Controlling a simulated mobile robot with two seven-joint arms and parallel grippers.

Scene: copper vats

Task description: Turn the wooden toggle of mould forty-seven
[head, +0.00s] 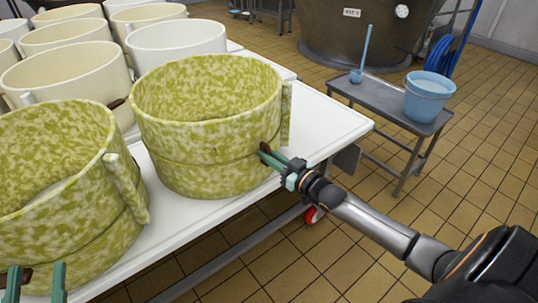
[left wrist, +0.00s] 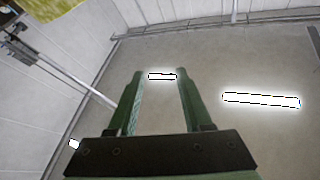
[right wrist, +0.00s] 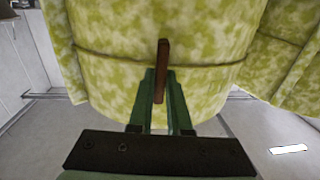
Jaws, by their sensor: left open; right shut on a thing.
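A green-and-cream mottled mould (head: 205,125) stands on the white table, with a band around its middle. No number is readable on it. Its dark wooden toggle (head: 263,146) is on the side facing my right arm. My right gripper (head: 273,158) is shut on that toggle. In the right wrist view the toggle (right wrist: 162,60) stands nearly upright across the band, its lower part between the fingers (right wrist: 160,90). My left gripper (head: 36,272) is open and empty, in front of the near mottled mould (head: 75,235). The left wrist view shows nothing between its fingers (left wrist: 158,80).
Several plain cream moulds (head: 65,75) crowd the back of the white table (head: 335,122). A grey side table (head: 385,100) to the right holds a blue bucket (head: 430,95) and a blue brush (head: 357,72). A large vat (head: 350,30) stands behind. Tiled floor is open at right.

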